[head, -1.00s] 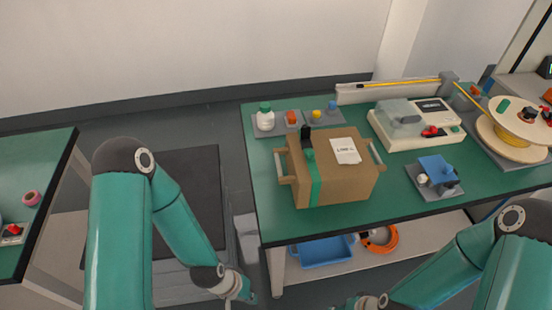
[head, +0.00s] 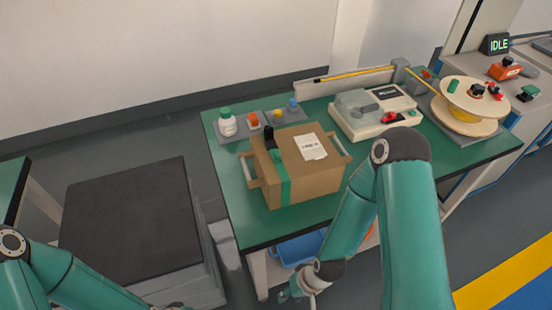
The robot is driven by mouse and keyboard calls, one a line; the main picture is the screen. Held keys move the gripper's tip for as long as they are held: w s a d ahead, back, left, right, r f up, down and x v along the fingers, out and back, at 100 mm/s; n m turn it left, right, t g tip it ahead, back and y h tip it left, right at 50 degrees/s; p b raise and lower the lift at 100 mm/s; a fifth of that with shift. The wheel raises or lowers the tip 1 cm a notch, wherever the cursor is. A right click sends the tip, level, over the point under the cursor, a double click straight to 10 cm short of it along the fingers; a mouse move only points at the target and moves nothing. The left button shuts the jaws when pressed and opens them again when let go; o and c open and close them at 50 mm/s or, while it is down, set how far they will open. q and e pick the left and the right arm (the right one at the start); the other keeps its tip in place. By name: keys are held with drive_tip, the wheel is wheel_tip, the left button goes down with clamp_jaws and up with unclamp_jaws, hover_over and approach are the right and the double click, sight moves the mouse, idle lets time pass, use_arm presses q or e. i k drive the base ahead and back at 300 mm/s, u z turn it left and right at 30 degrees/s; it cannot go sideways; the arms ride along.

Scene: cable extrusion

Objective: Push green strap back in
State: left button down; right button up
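A brown cardboard box (head: 320,178) with a white label stands on the green table. A green strap (head: 282,180) runs down the box's front near its left end. A black piece (head: 268,138) stands up at the strap's top, with a small green part beside it. My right gripper (head: 298,291) is low in front of the table, below the box and apart from it. Its fingers are small and seen at a poor angle, so its opening is unclear. My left arm shows at the bottom left; its gripper is below the picture's edge.
Bottles and small coloured parts stand on a grey tray (head: 238,132) behind the box. A cream machine (head: 372,118) and a cable spool (head: 470,106) stand to the right. A blue bin (head: 298,250) sits under the table. A dark-topped platform (head: 130,215) stands left.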

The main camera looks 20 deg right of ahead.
sight(275, 154)
drive_tip(key=z, duration=0.15)
drive_tip(key=k, duration=1.3)
drive_tip(key=z, duration=0.9)
drive_tip(key=i, duration=1)
drive_tip(key=u, duration=0.1)
